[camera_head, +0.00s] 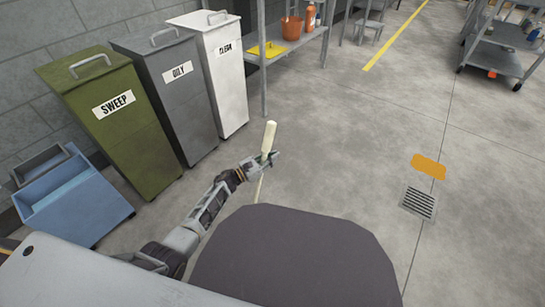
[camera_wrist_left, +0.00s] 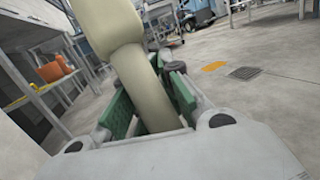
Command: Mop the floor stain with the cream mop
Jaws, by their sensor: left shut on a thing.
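My left gripper (camera_head: 267,160) is shut on the cream mop (camera_head: 268,137) by its handle. The handle stands nearly upright, with its thicker grip end rising above the fingers. In the left wrist view the handle (camera_wrist_left: 148,85) passes between the green finger pads of the gripper (camera_wrist_left: 150,108). The mop's lower end and head are hidden behind my own dark body part. The orange floor stain (camera_head: 428,166) lies flat on the floor to the right of the gripper, well apart from it. It also shows in the left wrist view (camera_wrist_left: 213,67). My right gripper is not in view.
Bins marked SWEEP (camera_head: 113,110), OILY (camera_head: 178,85) and CLEAN (camera_head: 222,70) stand along the left wall, with a blue bucket (camera_head: 75,195) nearby. A floor drain (camera_head: 418,203) lies just below the stain. A shelf (camera_head: 290,45) and a cart (camera_head: 497,60) stand farther back. The middle floor is clear.

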